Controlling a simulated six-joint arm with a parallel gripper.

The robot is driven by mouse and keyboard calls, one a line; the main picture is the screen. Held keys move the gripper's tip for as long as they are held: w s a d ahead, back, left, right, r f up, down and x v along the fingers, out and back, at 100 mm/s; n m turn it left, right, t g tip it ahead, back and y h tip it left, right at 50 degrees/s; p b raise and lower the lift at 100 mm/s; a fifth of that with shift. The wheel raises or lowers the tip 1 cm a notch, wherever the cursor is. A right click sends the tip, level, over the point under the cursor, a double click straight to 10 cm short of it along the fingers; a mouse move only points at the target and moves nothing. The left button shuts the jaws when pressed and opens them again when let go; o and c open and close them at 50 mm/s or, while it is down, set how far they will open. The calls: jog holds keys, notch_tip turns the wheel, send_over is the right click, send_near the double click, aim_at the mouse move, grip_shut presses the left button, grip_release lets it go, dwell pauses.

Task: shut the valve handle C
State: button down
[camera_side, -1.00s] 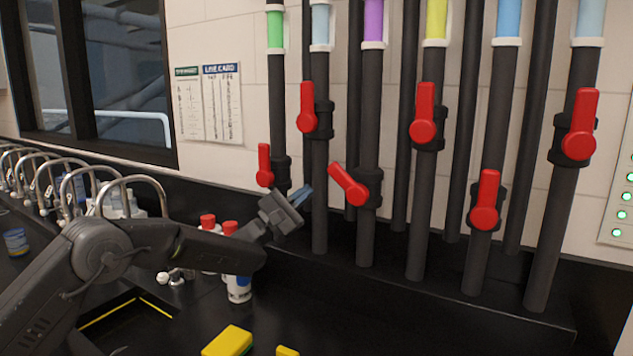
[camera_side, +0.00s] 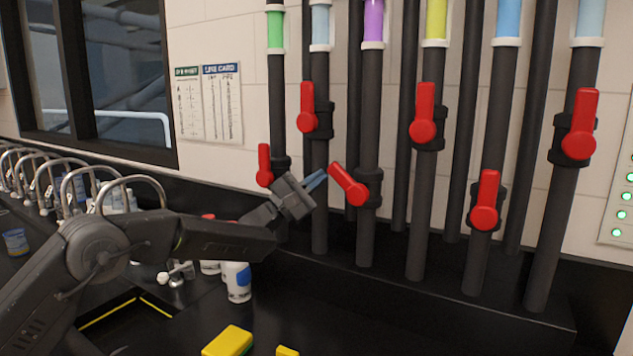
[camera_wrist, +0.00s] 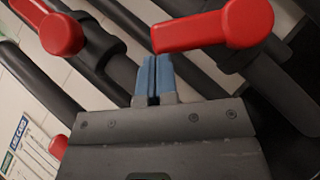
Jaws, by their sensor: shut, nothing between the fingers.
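The red valve handle (camera_side: 350,185) on the purple-banded pipe is tilted, its free end up and left of its round hub; the other red handles stand about upright. I cannot read a letter C on any handle. My gripper (camera_side: 317,180) is shut and empty, its blue fingertips just left of the tilted handle's free end. In the wrist view my gripper (camera_wrist: 155,61) points at the pipes, and the tilted handle (camera_wrist: 215,28) lies just beyond the fingertips, to the right. I cannot tell whether they touch.
Red handles on the light-blue (camera_side: 306,108) and green (camera_side: 264,166) pipes are close to my gripper on its left. Another red handle (camera_side: 423,113) is on the yellow-banded pipe to the right. White bottles (camera_side: 238,282) and a yellow block (camera_side: 228,341) are on the black bench below.

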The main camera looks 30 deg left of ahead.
jog(key=d+r+m+g, duration=0.5)
jog(key=r+m+g, duration=0.1)
jog(key=m, duration=0.3)
jog(key=shift+d+g, duration=0.15)
jog(key=shift+g, duration=0.25)
jog(key=shift+d, duration=0.1)
dwell(0.5)
jog(key=w+a+r+v, duration=0.1)
jog(key=w+a+v, duration=0.1)
jog(key=v, duration=1.1)
jog(key=shift+a+r, duration=0.1)
